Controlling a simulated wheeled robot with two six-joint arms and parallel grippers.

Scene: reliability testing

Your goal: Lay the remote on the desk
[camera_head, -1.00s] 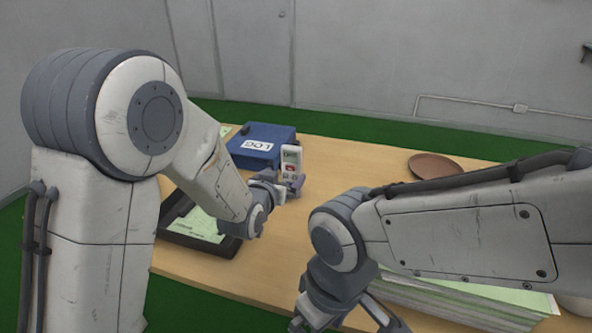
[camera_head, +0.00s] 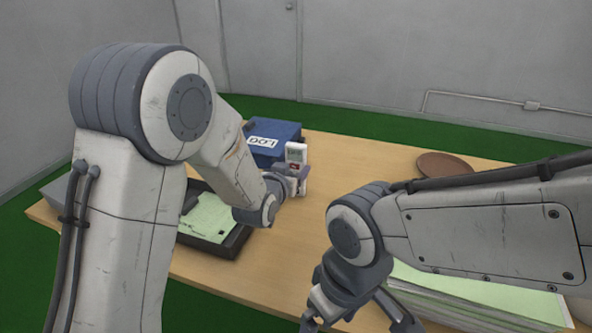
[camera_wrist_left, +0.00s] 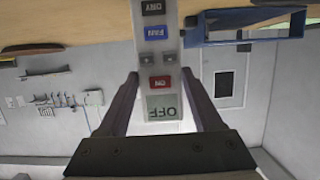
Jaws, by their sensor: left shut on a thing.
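The remote (camera_head: 296,153) is white with a small grey display and coloured buttons. It stands roughly upright in my left gripper (camera_head: 295,182), beside the blue box and over the desk (camera_head: 310,230). In the left wrist view the remote (camera_wrist_left: 157,62) sits between the two fingers of the left gripper (camera_wrist_left: 163,80), its display nearest the palm. Its far end runs out of that frame, so I cannot tell whether it touches the desk. My right gripper (camera_head: 358,320) is low at the bottom edge, fingers apart, with nothing visible between them.
A blue box (camera_head: 278,131) with a label stands behind the remote. A dark tray (camera_head: 238,246) with green papers lies left of it. A brown plate (camera_head: 443,163) is at the back right, a paper stack (camera_head: 470,300) at the front right. The desk middle is clear.

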